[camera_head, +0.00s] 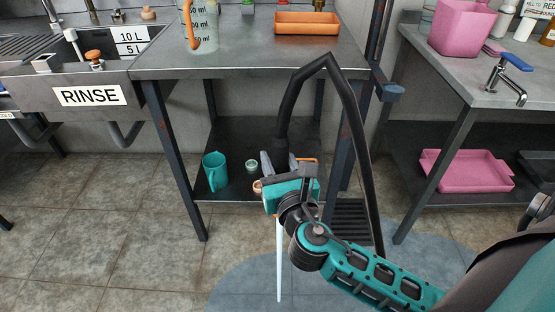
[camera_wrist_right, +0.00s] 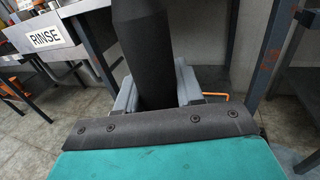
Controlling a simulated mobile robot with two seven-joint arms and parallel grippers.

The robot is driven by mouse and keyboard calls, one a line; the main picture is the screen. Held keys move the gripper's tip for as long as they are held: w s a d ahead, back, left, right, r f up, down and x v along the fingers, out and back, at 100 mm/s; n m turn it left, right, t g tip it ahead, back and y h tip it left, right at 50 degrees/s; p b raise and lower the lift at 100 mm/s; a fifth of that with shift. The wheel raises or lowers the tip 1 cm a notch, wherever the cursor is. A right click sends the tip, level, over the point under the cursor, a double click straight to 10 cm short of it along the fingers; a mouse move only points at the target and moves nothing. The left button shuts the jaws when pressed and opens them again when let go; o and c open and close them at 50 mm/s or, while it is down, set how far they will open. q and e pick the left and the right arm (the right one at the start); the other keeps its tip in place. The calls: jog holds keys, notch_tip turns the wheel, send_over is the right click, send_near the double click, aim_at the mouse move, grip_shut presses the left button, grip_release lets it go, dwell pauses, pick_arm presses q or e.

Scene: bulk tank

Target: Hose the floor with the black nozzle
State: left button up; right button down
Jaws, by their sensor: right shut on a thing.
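My right gripper (camera_head: 279,163) is shut on the black nozzle (camera_head: 282,140), in front of the middle table. In the right wrist view the nozzle (camera_wrist_right: 143,50) stands between the two grey fingers (camera_wrist_right: 155,78). The black hose rises from the grip, bends over and runs down to the right behind my arm. A thin pale water jet (camera_head: 279,262) falls straight down from below the gripper to the tiled floor (camera_head: 130,240). A bluish wet-looking patch (camera_head: 235,290) spreads around the jet and to the right. My left gripper is not in view.
The middle steel table (camera_head: 255,62) carries a measuring jug (camera_head: 203,30) and an orange tray (camera_head: 306,23). Its lower shelf holds a teal jug (camera_head: 215,172). A sink marked RINSE (camera_head: 50,92) is left; a table with a pink tray (camera_head: 467,170) below is right. Floor at left is clear.

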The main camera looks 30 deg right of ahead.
jog(key=shift+d, duration=0.1)
dwell(0.4)
jog(key=shift+s+d, duration=0.55)
jog(key=shift+d, duration=0.3)
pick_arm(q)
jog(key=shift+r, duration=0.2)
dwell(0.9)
